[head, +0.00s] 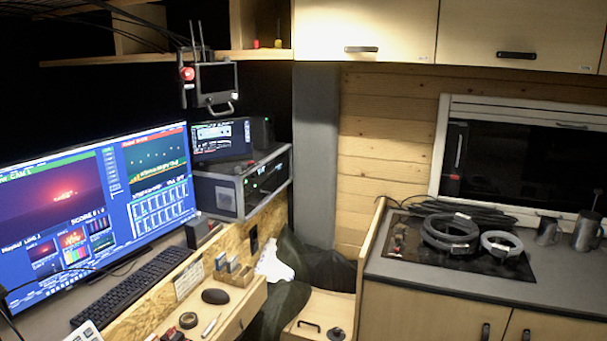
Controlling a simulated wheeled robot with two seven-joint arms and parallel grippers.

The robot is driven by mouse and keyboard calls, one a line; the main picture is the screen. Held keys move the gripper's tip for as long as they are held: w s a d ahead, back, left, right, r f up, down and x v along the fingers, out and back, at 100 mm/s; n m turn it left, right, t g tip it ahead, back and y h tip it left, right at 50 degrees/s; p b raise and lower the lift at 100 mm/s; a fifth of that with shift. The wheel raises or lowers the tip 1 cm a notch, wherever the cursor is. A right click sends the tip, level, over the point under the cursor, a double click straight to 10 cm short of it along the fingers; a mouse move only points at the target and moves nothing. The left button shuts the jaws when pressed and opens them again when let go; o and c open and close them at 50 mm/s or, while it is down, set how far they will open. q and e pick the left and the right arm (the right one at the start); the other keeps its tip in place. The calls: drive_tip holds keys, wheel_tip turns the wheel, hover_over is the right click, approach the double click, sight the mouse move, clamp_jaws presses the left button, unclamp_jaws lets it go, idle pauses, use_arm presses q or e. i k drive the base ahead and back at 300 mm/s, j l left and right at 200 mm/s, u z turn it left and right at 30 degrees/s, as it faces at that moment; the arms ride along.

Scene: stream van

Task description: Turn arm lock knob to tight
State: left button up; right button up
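A red round knob (187,73) shows at the upper left, on the left edge of a small dark monitor unit (217,80) that hangs below the shelf. I take it for the arm lock knob, but no label is readable and I cannot tell whether it is loose or tight. Rods or antennas rise above the unit, and a grey handle (221,108) curves below it. Neither of my grippers is in view.
A large screen (100,205) and keyboard (130,287) fill the left desk. A grey equipment case (240,185) stands under the hanging unit. A counter (460,280) with coiled cables (450,232) and metal mugs (586,230) is at right. Cabinets (365,28) hang overhead.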

sight(187, 73)
drive_tip(key=i+l+u, duration=0.2)
drive_tip(key=i, duration=0.4)
drive_tip(key=i+l+u, duration=0.2)
drive_tip(key=i, duration=0.45)
drive_tip(key=j, duration=0.1)
